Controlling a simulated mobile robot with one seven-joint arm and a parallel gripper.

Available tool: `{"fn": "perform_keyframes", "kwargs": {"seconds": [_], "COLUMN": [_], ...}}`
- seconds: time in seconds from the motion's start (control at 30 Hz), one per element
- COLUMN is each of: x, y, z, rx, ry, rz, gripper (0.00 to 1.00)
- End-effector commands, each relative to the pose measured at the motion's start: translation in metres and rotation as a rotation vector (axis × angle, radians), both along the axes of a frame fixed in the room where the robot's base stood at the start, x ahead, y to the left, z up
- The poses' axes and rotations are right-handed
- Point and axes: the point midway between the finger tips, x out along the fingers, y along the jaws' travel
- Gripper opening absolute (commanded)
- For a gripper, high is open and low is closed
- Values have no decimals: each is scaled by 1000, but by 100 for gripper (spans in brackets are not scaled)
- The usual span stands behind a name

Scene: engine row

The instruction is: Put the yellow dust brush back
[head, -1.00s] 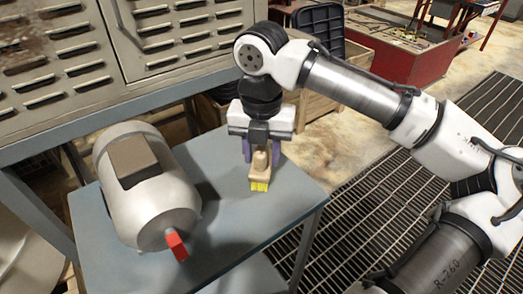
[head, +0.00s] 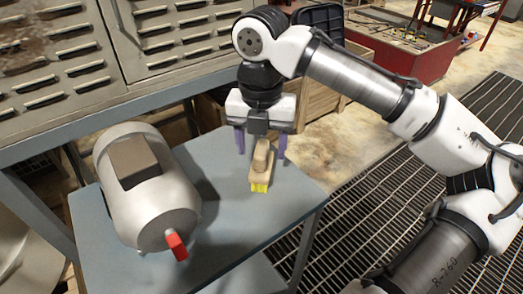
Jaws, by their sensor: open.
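The dust brush (head: 262,165) has a tan wooden body and yellow bristles (head: 260,187) at its near end. It is on the grey-blue table (head: 225,232), to the right of the motor. My gripper (head: 260,146) is open above and around the brush, with one purple finger on each side and a gap to the brush. The far end of the brush is partly hidden under the gripper.
A large grey motor (head: 165,205) with a red-capped shaft (head: 176,246) fills the table's left half. A louvred metal panel (head: 60,60) stands behind. A wooden crate (head: 330,75) and a red tool cart (head: 405,50) are at the back. The table's front is clear.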

Motion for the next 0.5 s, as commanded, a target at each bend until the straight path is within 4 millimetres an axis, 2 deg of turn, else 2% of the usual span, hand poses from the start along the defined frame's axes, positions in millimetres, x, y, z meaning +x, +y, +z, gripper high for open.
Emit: {"fn": "perform_keyframes", "kwargs": {"seconds": [0.1,0.3,0.5], "x": [1,0,0], "y": [1,1,-1], "z": [28,70,94], "rx": [3,3,-2], "ry": [-1,0,0], "rz": [1,2,-3], "gripper": [60,60,60]}}
